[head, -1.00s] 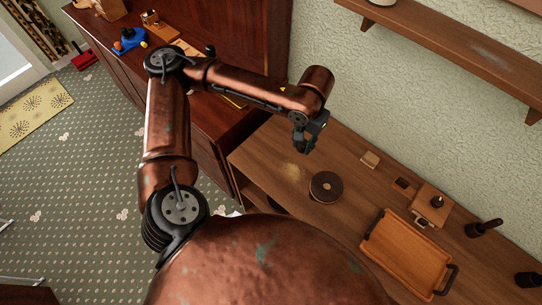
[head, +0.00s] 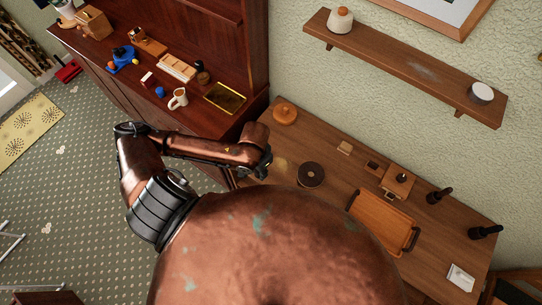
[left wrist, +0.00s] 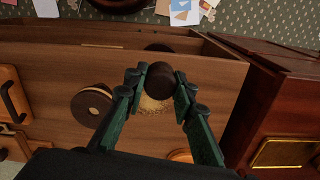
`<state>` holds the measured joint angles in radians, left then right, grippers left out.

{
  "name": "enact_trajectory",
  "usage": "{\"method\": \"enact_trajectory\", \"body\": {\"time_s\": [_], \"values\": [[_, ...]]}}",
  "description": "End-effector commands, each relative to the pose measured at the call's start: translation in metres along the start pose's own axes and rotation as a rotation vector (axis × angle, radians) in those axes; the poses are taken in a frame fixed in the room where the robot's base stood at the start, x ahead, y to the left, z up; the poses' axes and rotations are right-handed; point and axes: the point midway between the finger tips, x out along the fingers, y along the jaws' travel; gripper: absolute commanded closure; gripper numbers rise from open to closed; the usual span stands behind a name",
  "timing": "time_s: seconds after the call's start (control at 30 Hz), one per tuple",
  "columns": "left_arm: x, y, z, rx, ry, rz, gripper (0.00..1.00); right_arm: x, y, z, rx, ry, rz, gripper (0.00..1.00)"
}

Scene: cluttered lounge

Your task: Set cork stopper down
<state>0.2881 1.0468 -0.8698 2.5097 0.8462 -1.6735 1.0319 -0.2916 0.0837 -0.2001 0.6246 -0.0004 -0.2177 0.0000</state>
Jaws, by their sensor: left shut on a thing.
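My left gripper (left wrist: 160,84) has its two green fingers closed around a dark brown, rounded piece, which I take to be the cork stopper (left wrist: 161,80). In the head view the left gripper (head: 262,168) is low over the near left part of the wooden table (head: 330,140), beside a pale speckled patch (head: 281,164). That patch also shows below the stopper in the left wrist view (left wrist: 154,104). The stopper is not clear in the head view. I cannot tell whether it touches the table. My right gripper is not in view.
A dark round disc with a tan edge (head: 311,175) lies right of the gripper. An orange-brown round object (head: 285,113) stands at the back left. A wooden tray (head: 382,222) and small blocks are farther right. A reddish cabinet (head: 215,100) borders the table's left.

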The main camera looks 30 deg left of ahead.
Motion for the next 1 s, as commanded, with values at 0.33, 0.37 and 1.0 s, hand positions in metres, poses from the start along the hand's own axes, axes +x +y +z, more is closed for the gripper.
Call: {"method": "enact_trajectory", "body": {"time_s": [0.33,0.37,1.0], "values": [[0.024,-0.015,-0.03,-0.001,0.003,-0.004,0.91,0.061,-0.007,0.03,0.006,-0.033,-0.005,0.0],[0.025,-0.016,-0.033,-0.001,0.003,-0.003,0.91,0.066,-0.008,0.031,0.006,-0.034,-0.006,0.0],[0.092,-0.055,-0.117,-0.002,-0.001,0.0,0.91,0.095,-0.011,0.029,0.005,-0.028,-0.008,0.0]]}}
